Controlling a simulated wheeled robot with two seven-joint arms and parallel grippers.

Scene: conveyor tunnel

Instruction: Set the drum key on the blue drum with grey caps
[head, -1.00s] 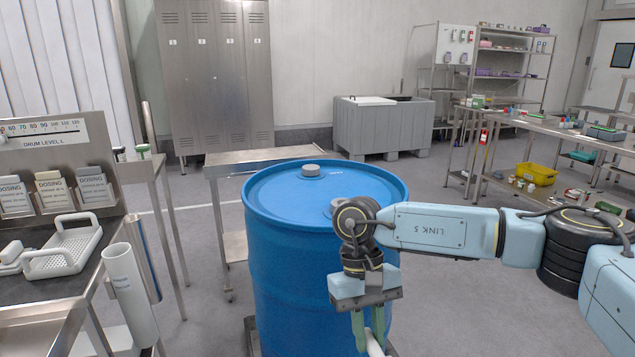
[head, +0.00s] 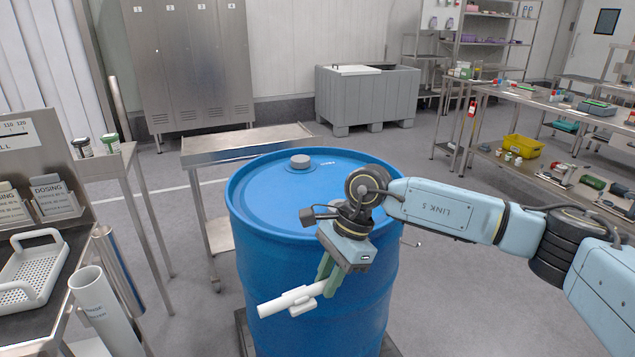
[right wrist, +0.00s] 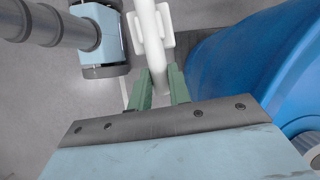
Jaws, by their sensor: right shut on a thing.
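The blue drum (head: 262,250) stands upright in the middle of the head view. One grey cap (head: 300,162) shows near the far side of its lid; my right wrist covers the nearer part of the lid, where the other cap is hidden. My right gripper (head: 326,284) is shut on the white drum key (head: 280,302), a bar with a short cross piece. The key points down and left, in front of the drum's near side and below the rim. In the right wrist view the key (right wrist: 151,40) runs up between the green fingers (right wrist: 160,82). My left gripper is out of view.
A steel cart (head: 235,147) stands behind the drum. At the left, a dark-topped bench holds a white perforated basket (head: 35,270), with a white tube (head: 100,310) at its edge. A steel bench (head: 550,100) with small items is at the right; open floor lies between.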

